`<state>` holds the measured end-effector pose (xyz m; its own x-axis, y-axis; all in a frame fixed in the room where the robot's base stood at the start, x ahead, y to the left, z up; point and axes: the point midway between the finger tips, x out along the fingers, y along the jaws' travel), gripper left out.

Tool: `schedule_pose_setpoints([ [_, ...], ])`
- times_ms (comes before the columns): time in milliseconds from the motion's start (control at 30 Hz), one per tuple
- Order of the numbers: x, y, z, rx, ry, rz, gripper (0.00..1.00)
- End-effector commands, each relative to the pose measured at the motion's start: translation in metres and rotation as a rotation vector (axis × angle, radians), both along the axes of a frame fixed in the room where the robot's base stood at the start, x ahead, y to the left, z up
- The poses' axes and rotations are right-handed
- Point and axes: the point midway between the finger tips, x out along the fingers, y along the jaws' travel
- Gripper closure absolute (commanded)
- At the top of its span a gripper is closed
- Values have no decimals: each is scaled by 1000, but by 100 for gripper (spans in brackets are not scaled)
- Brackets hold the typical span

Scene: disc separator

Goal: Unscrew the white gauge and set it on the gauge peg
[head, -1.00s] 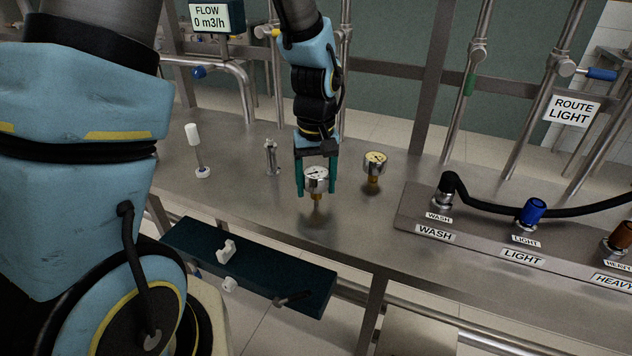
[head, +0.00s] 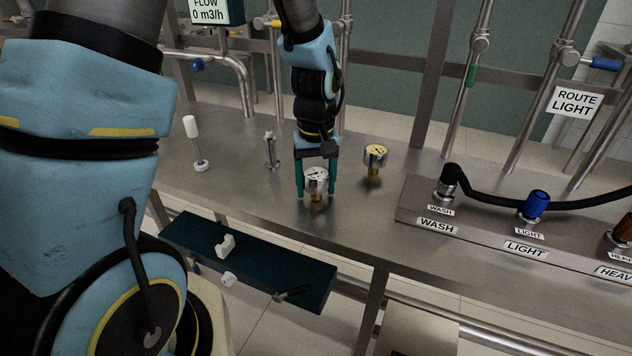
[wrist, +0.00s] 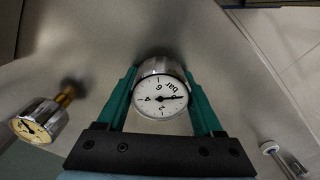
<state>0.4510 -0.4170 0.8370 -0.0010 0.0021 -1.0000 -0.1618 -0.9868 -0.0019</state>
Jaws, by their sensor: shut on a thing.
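The white gauge (head: 316,179) has a round steel case, a white dial and a short brass stem. My gripper (head: 316,190) points down and is shut on it, one teal finger on each side of the case. In the wrist view the dial of the white gauge (wrist: 161,98) faces the camera between the fingers. The gauge is upright over the steel bench; I cannot tell whether its stem touches the surface. A short metal post (head: 271,151) stands on the bench to its left. I cannot tell whether this is the gauge peg.
A cream-dialled gauge (head: 375,157) stands close on the right. A white-topped post (head: 194,142) stands farther left. A panel with a black hose (head: 500,196) and labelled ports is at the right. A dark tray (head: 260,262) hangs at the bench's front. The bench (head: 335,228) in front is clear.

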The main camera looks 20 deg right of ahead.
Motion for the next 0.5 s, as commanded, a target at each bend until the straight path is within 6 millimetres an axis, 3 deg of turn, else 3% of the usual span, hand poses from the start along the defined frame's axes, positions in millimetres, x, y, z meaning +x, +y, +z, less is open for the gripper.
schedule_pose_setpoints([
  [33,1,0,-3,-1,-1,1,100],
  [67,1,0,-3,-1,-2,1,31],
  [333,0,0,-1,-1,-2,1,1],
  [500,0,0,-1,-1,-1,1,0],
])
